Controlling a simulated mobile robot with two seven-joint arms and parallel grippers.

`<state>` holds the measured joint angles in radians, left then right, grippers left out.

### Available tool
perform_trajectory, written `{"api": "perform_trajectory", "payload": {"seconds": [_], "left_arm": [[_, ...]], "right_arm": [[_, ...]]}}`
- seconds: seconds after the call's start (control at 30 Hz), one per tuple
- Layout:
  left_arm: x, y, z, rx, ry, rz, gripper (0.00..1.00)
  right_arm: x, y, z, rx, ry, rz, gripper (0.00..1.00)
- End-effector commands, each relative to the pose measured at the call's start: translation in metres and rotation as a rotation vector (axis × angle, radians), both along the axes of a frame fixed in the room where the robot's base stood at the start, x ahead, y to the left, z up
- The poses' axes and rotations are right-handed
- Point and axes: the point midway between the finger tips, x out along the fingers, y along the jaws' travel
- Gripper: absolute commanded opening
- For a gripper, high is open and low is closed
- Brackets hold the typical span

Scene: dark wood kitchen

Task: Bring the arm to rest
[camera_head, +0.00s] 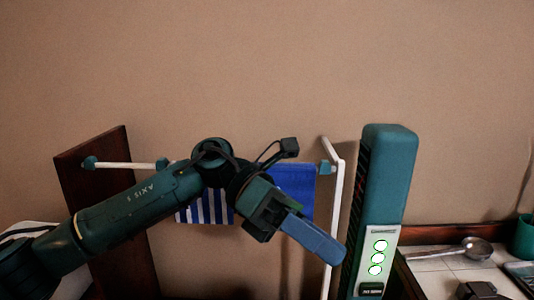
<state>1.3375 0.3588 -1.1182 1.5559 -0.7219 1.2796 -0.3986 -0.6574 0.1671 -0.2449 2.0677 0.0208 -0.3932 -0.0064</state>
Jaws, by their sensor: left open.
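My left arm comes in from the left and reaches to the middle of the view. Its gripper (316,241) points down to the right, in front of the towel rail. The gripper is open; I see nothing held in it, and its fingers overlap from this angle. A blue and white striped towel (294,184) hangs on the rail behind my wrist, partly hidden by it. I cannot tell whether the gripper touches the towel. My right gripper is not in view.
The pale towel rail (127,165) runs from a dark wood panel (104,205) to a white upright (336,190). A metal ladle (478,249) and a teal cup (524,238) are on the tiled counter (428,264) at right.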

Motion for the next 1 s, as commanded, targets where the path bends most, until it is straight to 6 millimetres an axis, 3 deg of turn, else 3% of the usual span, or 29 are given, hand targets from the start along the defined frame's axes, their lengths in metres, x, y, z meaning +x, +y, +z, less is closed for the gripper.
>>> {"api": "perform_trajectory", "payload": {"seconds": [0.1,0.2,0.33,0.47,0.63,0.77,0.87,1.0], "left_arm": [[-0.005,-0.017,-0.002,-0.187,0.285,0.093,0.59],[0.002,-0.021,-0.002,-0.323,0.531,0.194,0.59],[0.024,-0.013,-0.011,-0.474,0.866,0.347,0.59],[0.052,0.009,-0.040,-0.596,1.213,0.521,0.59],[0.080,0.053,-0.112,-0.713,1.672,0.780,0.59],[0.079,0.094,-0.189,-0.770,2.019,0.999,0.59],[0.060,0.127,-0.255,-0.796,2.280,1.183,0.59],[0.012,0.167,-0.334,-0.805,2.587,1.425,0.59]], "right_arm": [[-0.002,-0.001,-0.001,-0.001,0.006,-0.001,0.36],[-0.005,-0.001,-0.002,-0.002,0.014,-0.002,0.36],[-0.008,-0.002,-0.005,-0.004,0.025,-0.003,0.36],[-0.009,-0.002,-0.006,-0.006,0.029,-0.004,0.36],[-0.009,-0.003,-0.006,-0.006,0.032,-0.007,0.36],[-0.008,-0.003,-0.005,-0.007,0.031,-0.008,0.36],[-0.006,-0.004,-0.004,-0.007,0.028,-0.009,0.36],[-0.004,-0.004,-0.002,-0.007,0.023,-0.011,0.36]]}}
